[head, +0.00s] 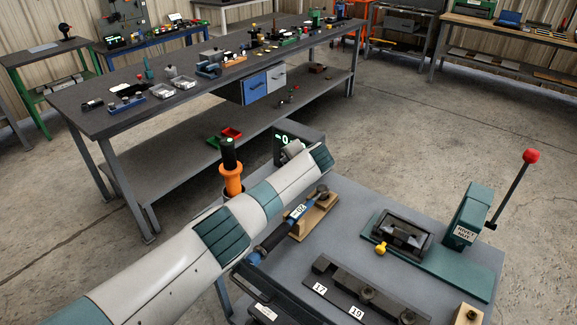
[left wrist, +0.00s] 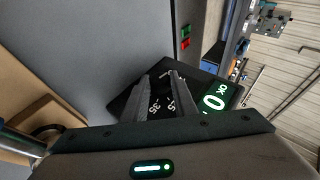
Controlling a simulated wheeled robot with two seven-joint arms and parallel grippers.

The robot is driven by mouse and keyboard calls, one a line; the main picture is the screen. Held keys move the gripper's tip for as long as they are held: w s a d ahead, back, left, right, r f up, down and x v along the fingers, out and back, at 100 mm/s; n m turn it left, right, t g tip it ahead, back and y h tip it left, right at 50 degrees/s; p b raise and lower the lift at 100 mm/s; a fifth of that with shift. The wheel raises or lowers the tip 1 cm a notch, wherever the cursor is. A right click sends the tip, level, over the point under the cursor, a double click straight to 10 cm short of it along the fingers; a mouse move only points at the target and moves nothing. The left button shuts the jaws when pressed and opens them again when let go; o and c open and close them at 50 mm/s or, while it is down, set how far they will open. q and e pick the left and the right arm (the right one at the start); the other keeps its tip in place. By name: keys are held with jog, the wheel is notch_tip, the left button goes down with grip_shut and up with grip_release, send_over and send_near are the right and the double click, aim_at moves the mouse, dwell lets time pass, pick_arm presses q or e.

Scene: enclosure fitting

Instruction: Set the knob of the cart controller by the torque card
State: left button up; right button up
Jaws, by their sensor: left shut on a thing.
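The cart controller (head: 313,133) is a dark box with a lit display at the far left of the grey cart, partly behind my left arm. In the left wrist view its dark face (left wrist: 222,89) carries a green-lit display reading 0 and OK, with a numbered scale beside it. The fingers of my left gripper (left wrist: 160,86) reach onto that scale and are shut on the knob, which they mostly hide. In the head view my arm hides most of this gripper. My right gripper is not in view. I cannot make out a torque card.
On the cart (head: 385,275) are a blue-and-black wrench (head: 275,240) on a wooden stand, a socket rail (head: 345,290) with number labels, and a green tool with a red-knobbed lever (head: 467,220). An orange-and-black tool (head: 231,175) stands beside my arm. A long cluttered bench (head: 190,110) lies behind.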

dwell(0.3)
pick_arm(q)
jog(key=shift+f, duration=0.1)
jog(key=o, duration=1)
jog(key=shift+o, duration=0.2)
jog(key=shift+s+d, duration=0.1)
jog(key=shift+v, duration=1.05)
jog(key=b+v, duration=0.2)
jog(key=v, duration=1.3)
jog(key=shift+s+d+f, duration=0.2)
jog(key=shift+d, duration=0.1)
